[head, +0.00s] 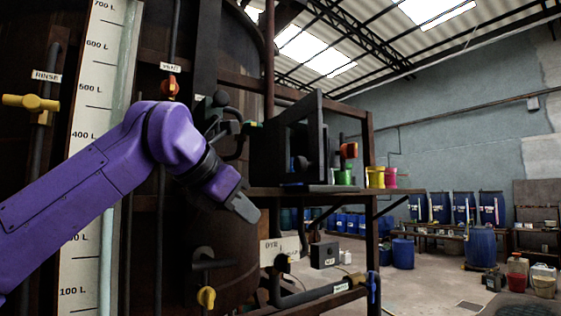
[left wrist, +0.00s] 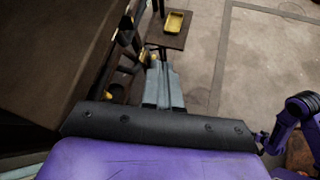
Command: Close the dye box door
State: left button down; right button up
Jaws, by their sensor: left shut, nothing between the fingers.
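The dye box (head: 264,155) is a dark box on a shelf beside the big brown vat. A dark upright panel with a round knob-like part, which looks like its door (head: 315,135), stands at its right side. The door appears to stand open, but how far I cannot tell. My left gripper (head: 247,210) is shut and empty, in front of and below the box's left side, apart from it in the head view. In the left wrist view its grey fingers (left wrist: 163,90) lie together. A large dark surface fills that view's upper left; I cannot tell what it is.
Green, yellow and pink tubs (head: 376,177) stand right of the box on the shelf (head: 345,190). The vat has a white litre scale (head: 98,75), pipes and a yellow valve (head: 30,102). A yellow tray (left wrist: 174,22) shows in the wrist view.

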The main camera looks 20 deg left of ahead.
pick_arm(q)
jog(key=s+a+r+m+h, duration=0.25)
jog(key=s+r+h, duration=0.35)
jog(key=s+r, duration=0.6)
send_near(297, 166)
jog(key=f, duration=0.1)
jog(key=shift+n, duration=0.35)
jog(key=x, duration=0.2)
jog(key=p+x, duration=0.1)
jog(key=x, duration=0.1)
jog(key=r+x, duration=0.1)
jog(key=x, duration=0.1)
jog(key=shift+w+d+f+p, duration=0.1)
jog(key=shift+w+d+p, duration=0.05)
jog(key=shift+w+p, duration=0.15)
pick_arm(e)
jog(key=shift+s+r, duration=0.1)
jog(key=shift+r, duration=0.75)
